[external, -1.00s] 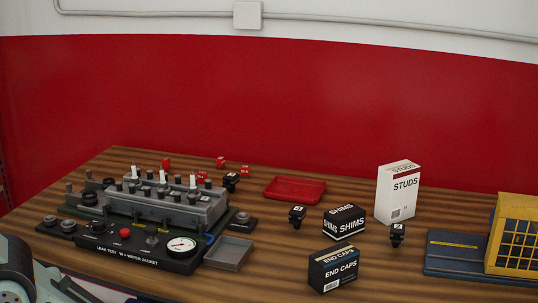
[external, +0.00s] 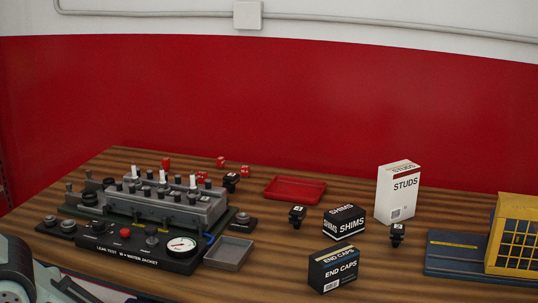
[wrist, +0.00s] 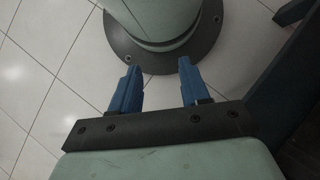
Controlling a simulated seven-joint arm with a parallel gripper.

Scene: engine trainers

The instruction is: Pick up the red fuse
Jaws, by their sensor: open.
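Several small red pieces lie at the back of the bench behind the engine block: one red piece (external: 220,161), another red piece (external: 245,170) to its right, and a third red piece (external: 166,163) to the left. They are too small to tell which is a fuse. My gripper (wrist: 159,67) shows in the wrist view with its two blue fingers apart and nothing between them. It points at the floor and my own round base, away from the bench. It is not seen in the external view, where only part of my arm shows at the lower left.
The leak-test rig (external: 140,250) with the engine block stands at the left, a grey tray (external: 229,254) beside it. A red tray (external: 295,188), black plugs, shims box (external: 344,224), end caps box (external: 333,270), studs box (external: 397,193) and yellow unit (external: 514,235) stand rightward.

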